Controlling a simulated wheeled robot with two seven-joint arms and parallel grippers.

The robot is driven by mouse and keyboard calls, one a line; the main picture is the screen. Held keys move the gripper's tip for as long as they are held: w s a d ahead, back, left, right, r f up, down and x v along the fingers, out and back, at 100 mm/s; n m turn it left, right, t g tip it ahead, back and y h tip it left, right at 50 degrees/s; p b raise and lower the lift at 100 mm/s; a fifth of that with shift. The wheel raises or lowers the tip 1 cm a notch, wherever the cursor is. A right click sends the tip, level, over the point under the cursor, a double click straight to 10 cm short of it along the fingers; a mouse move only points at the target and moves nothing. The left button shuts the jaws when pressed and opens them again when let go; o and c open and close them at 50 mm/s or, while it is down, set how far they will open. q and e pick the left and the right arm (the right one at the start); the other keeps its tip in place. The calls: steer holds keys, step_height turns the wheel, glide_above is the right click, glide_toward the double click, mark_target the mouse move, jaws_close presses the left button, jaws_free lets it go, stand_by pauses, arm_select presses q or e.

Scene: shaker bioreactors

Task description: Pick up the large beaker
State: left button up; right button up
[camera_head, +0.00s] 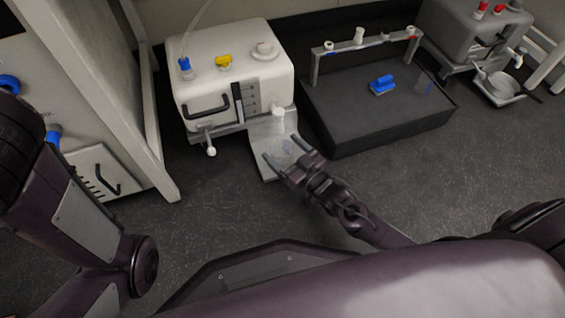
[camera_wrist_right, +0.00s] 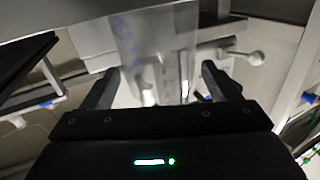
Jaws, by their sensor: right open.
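The large beaker (camera_head: 287,146) is clear glass or plastic with faint bluish marks. It stands on the pale platform at the front of the white bioreactor and is hard to make out in the head view. In the right wrist view the clear beaker (camera_wrist_right: 146,50) shows between and beyond the fingers. My right gripper (camera_head: 280,148) is open, with one finger on each side of the beaker in the picture. In the wrist view its two fingers (camera_wrist_right: 160,72) are apart; I cannot tell whether they touch it. My left arm shows at the left, but its gripper is out of view.
The white bioreactor (camera_head: 232,84) stands behind the platform (camera_head: 262,132). To its right is a black tray (camera_head: 350,112) holding a blue object (camera_head: 382,85), with a grey rack (camera_head: 366,42) at its back. A grey machine (camera_head: 462,38) stands at the far right. Dark counter in front is clear.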

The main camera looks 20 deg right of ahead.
steer(key=shift+w+a, duration=0.1)
steer(key=shift+w, duration=0.1)
steer(key=c, duration=1.1)
steer(key=shift+r, duration=0.1)
steer(key=shift+c, duration=0.2)
